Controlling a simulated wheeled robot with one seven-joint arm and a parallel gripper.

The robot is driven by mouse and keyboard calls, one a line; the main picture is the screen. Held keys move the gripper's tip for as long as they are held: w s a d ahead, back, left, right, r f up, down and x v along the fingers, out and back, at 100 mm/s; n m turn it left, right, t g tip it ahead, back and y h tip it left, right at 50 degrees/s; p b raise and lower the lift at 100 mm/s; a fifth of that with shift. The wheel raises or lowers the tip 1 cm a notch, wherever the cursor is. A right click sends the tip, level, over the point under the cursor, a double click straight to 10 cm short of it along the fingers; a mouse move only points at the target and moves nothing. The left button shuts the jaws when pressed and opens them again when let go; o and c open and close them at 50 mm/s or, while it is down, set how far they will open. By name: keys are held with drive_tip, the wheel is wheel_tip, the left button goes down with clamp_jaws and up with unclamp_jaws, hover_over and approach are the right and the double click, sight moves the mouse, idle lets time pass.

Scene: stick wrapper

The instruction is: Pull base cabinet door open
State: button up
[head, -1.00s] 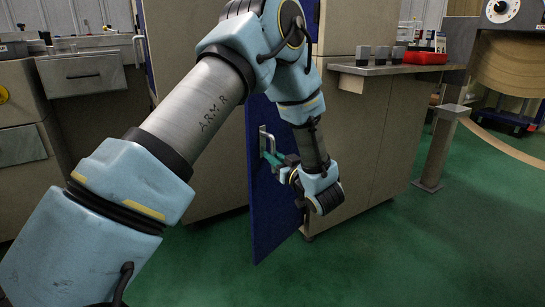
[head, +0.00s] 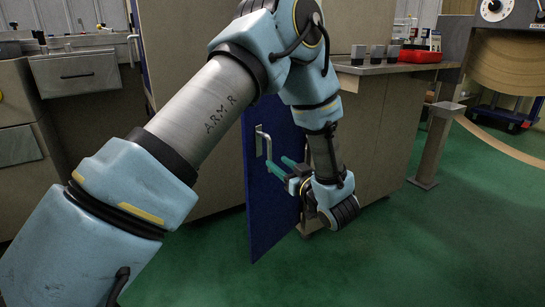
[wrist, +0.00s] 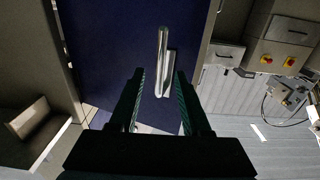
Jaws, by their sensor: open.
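The blue base cabinet door (head: 268,205) stands swung open, out from the cabinet front, in the head view. Its silver bar handle (head: 262,143) is on the door's left-hand side, near the top of the visible part. My gripper (head: 286,170) is open and empty, a little to the right of the handle and apart from it. In the wrist view, the handle (wrist: 162,62) lies just beyond the open fingertips (wrist: 159,78), in line with the gap between them, against the blue door (wrist: 105,55). My arm hides the door's upper part and part of the cabinet in the head view.
A post (head: 434,148) stands at right. Drawers (head: 75,70) are at left. The green floor (head: 350,260) in front is clear.

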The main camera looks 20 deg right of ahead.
drive_tip(key=s, duration=0.5)
drive_tip(key=shift+d, duration=0.3)
drive_tip(key=shift+s, duration=0.1)
